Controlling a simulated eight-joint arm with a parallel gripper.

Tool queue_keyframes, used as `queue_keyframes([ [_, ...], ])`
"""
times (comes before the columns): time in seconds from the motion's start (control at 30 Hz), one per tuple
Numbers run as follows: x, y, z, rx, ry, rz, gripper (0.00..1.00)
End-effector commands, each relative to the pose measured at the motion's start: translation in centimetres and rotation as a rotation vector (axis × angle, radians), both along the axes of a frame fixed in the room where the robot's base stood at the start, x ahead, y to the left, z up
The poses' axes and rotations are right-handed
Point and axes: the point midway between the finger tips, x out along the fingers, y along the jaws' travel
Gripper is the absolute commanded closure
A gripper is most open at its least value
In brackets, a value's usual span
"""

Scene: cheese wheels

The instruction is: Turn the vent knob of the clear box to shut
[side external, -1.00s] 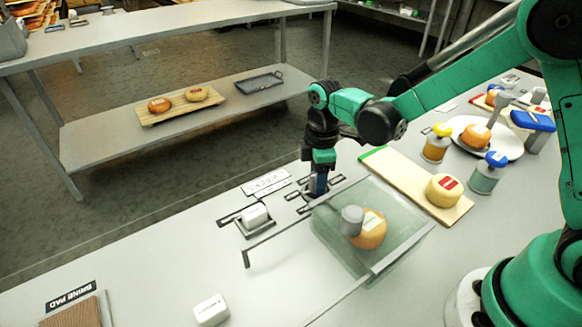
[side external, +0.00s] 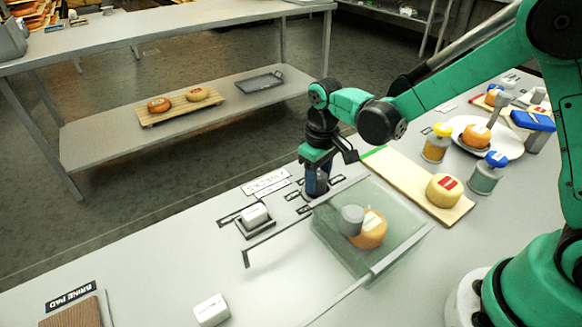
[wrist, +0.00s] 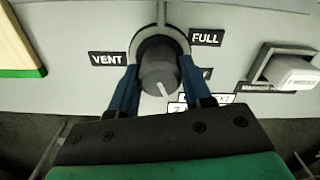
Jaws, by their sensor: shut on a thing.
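The vent knob (wrist: 158,72) is a dark grey round knob with a white pointer line, seen in the wrist view between the VENT and FULL labels. Its pointer line aims toward the bottom of that view, slightly right. My gripper (wrist: 160,80) is shut on the knob, one blue finger on each side. In the side view my gripper (side external: 317,190) points down at the counter beside the clear box (side external: 340,245) and hides the knob. The box has a grey cylinder (side external: 351,219) on it and an orange cheese wheel (side external: 370,232) inside.
A white block-like control (side external: 255,215) sits left of my gripper. A thin dark rail (side external: 275,240) runs beside the box. A cutting board (side external: 410,180) with a yellow cheese (side external: 444,189) lies to the right.

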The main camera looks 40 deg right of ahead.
Motion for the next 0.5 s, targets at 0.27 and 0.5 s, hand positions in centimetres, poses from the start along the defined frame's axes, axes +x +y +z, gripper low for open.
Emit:
queue_keyframes([
  [0.27,0.04,0.00,0.04,0.000,-0.001,-0.223,1.00],
  [0.5,0.04,-0.01,0.04,0.001,-0.001,-0.353,1.00],
])
